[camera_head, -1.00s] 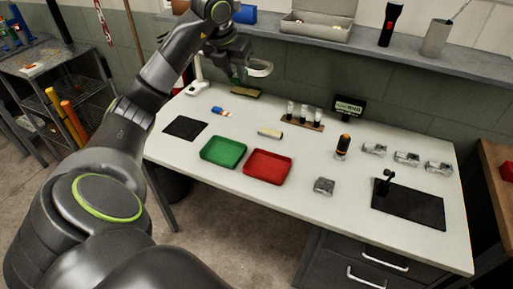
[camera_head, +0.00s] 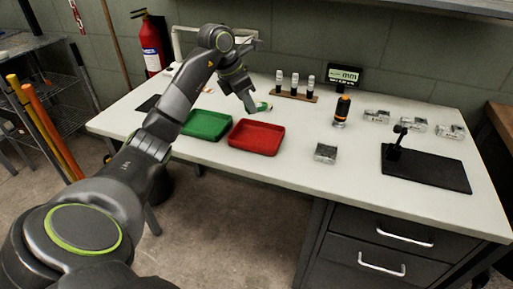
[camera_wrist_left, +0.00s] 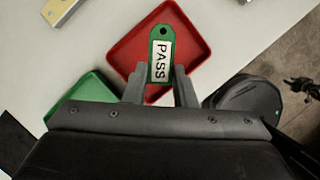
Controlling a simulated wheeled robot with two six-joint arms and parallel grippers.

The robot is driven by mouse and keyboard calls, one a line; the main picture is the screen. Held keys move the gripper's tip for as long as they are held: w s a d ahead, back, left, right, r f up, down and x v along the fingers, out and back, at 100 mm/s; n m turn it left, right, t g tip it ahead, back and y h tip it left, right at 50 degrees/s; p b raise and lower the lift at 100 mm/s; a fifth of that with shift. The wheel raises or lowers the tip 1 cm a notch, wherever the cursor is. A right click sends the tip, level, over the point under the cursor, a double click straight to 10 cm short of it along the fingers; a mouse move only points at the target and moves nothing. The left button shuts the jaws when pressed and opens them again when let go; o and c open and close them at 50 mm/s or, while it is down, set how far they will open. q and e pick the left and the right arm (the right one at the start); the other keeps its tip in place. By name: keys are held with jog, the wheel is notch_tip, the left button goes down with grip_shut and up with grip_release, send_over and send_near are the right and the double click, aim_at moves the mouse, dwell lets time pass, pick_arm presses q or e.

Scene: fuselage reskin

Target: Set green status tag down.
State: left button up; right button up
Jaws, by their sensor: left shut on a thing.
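My left gripper (camera_head: 250,108) is shut on the green status tag (camera_wrist_left: 161,54). The tag has a white label reading PASS and a hole at its far end. In the left wrist view it sticks out between the fingertips (camera_wrist_left: 159,75), in front of the red tray. In the head view a small green and white patch, likely the tag (camera_head: 265,106), shows beside the fingertips, behind the red tray (camera_head: 257,138). The gripper is above the table; its exact height is unclear. The green tray (camera_head: 208,125) lies left of the red one. My right gripper is not in view.
A vial rack (camera_head: 296,95), a small display (camera_head: 344,76) and an orange-black tool (camera_head: 342,111) stand to the right. A metal block (camera_head: 325,152) lies near the front edge. A black stand (camera_head: 425,166) is at the far right. Open tabletop lies between them.

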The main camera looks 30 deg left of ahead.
aim_at(253, 140)
pick_arm(q)
notch_tip(253, 140, down, 10)
jog(key=shift+f, duration=0.1)
dwell(0.4)
jog(key=shift+f, duration=0.1)
jog(key=o, duration=1)
jog(key=shift+c, duration=0.2)
